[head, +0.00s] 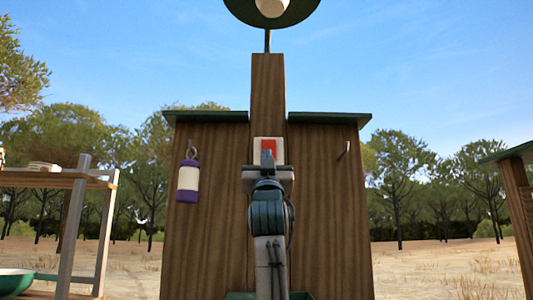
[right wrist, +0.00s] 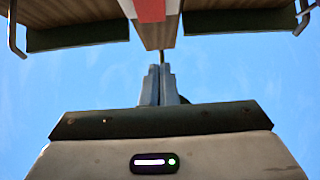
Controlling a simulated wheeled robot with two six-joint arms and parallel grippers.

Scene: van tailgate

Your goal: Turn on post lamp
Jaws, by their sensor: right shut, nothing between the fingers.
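The post lamp has a green shade (head: 293,14) with a pale round bulb (head: 271,7) at the top edge of the head view. I cannot tell whether the bulb is lit. Its wooden post (head: 268,85) carries a white plate with a red switch (head: 268,147). The red switch also shows at the top of the right wrist view (right wrist: 150,9). My right gripper (head: 268,163) is in front of the plate and hides its lower part. In the right wrist view its fingers (right wrist: 160,70) are together, empty and apart from the switch. My left gripper is out of view.
Wooden panels (head: 205,225) with green caps flank the post. A purple and white lantern (head: 188,180) hangs on the left panel, and a hook (head: 344,150) is on the right one. A wooden shelf (head: 60,180) stands left.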

